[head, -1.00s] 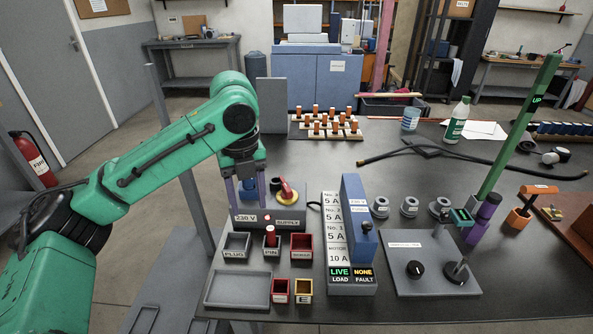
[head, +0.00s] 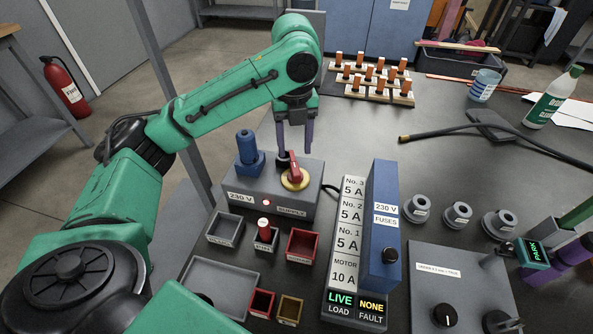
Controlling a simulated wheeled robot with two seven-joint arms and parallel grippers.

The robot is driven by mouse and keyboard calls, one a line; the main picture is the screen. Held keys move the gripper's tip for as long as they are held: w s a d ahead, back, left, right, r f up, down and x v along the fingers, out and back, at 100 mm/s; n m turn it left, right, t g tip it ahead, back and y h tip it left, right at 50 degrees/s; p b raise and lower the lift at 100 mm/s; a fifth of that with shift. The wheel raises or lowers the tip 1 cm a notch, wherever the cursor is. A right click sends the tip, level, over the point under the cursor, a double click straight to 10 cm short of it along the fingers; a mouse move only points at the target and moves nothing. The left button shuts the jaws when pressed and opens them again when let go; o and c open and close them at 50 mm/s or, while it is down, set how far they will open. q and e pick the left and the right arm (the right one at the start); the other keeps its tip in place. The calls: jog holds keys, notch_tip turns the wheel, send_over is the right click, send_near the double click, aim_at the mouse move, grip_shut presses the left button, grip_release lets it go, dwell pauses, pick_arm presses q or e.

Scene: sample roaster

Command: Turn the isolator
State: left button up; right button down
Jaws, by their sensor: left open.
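The isolator is a red handle (head: 294,167) on a yellow disc (head: 294,181), on the top right of the grey supply box (head: 240,201). A red lamp glows on the box front, beside the 230 V and SUPPLY labels. My left gripper (head: 295,146) points down over the isolator with its two purple fingers apart. Its fingertips are close to the handle; I cannot tell whether they touch it. Nothing shows between the fingers.
A blue plug-like part (head: 247,148) stands on the box, left of the isolator. Small trays (head: 221,230) lie in front. The table behind the fuse unit is fairly clear.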

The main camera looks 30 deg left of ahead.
aim_at(295, 168)
pick_arm(q)
notch_tip(295, 168, down, 7)
jog(key=shift+w+b, duration=0.1)
jog(key=shift+b, duration=0.3)
pick_arm(e)
jog(key=shift+w+a+f, duration=0.2)
jog(key=shift+w+f, duration=0.65)
jog(key=shift+w, duration=0.15)
pick_arm(q)
grip_shut()
pick_arm(e)
jog(key=shift+s, duration=0.1)
pick_arm(q)
jog(key=shift+r, duration=0.1)
pick_arm(e)
jog(key=shift+r, duration=0.1)
